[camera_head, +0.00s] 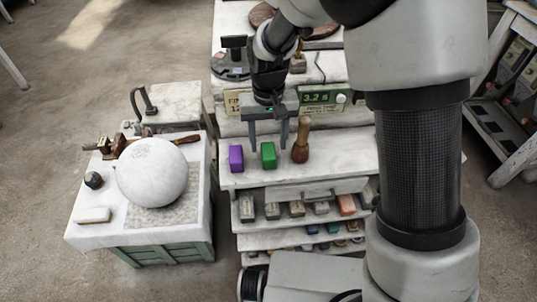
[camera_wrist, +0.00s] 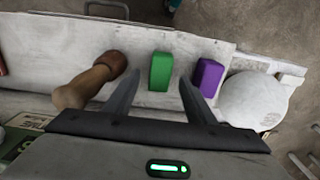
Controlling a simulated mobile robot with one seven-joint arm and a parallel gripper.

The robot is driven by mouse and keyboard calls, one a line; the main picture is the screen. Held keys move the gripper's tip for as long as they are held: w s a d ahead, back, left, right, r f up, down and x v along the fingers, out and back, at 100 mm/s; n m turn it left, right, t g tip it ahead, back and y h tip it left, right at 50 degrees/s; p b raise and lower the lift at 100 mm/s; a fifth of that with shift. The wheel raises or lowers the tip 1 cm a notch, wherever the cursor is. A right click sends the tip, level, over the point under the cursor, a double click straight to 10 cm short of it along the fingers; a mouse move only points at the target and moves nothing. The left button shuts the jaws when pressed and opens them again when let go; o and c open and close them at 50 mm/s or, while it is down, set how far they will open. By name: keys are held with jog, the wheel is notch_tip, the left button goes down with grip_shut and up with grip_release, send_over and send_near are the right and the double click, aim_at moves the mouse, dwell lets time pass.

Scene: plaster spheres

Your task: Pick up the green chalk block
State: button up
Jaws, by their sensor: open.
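The green chalk block (camera_head: 268,155) stands on the white top shelf, between a purple block and a wooden-handled tool. My gripper (camera_head: 268,150) is open and empty, pointing down at the shelf close to the green block. In the wrist view the green block (camera_wrist: 161,72) lies ahead of the gap between the two fingers (camera_wrist: 160,88), with the left finger on the tool side and the right finger tip by the purple block. I cannot tell the exact height of the fingertips over the shelf.
The purple block (camera_head: 236,158) is close on the left, and the wooden-handled tool (camera_head: 301,140) on the right. Behind is a green display (camera_head: 318,97). Lower shelves (camera_head: 300,208) hold several blocks. A large plaster sphere (camera_head: 152,172) sits on the left table.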

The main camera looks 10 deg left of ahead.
aim_at(268, 150)
notch_tip(268, 150, down, 4)
jog(key=shift+s+f, duration=0.1)
jog(key=shift+s, duration=0.05)
jog(key=c, duration=1.2)
jog(key=shift+r, duration=0.2)
notch_tip(268, 150, up, 10)
jog(key=shift+f, duration=0.1)
